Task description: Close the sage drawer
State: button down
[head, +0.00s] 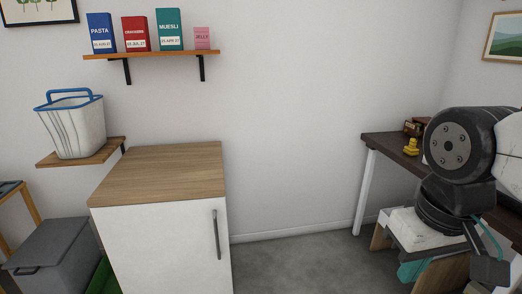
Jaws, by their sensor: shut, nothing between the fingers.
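My arm comes in from the right edge, with a large black joint above a smaller one. My gripper (488,268) is low at the bottom right, dark and partly cut off by the frame. It looks shut, and I see nothing held in it. A teal panel (412,270) shows beside wooden boards below my arm; I cannot tell whether it is the sage drawer or how far out it stands. My arm hides much of that area, and the distance from my gripper to the panel is unclear.
A dark desk (384,145) with a white leg stands at the right, with a yellow duck (411,147) on it. A white cabinet (165,245) with a wooden top stands left of centre. Grey floor (310,265) between them is clear. A grey bin (50,255) stands far left.

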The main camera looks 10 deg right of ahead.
aim_at(409, 127)
jog(key=z, duration=0.1)
jog(key=i, duration=1.95)
jog(key=z, duration=0.75)
jog(key=i, duration=1.8)
jog(key=z, duration=0.55)
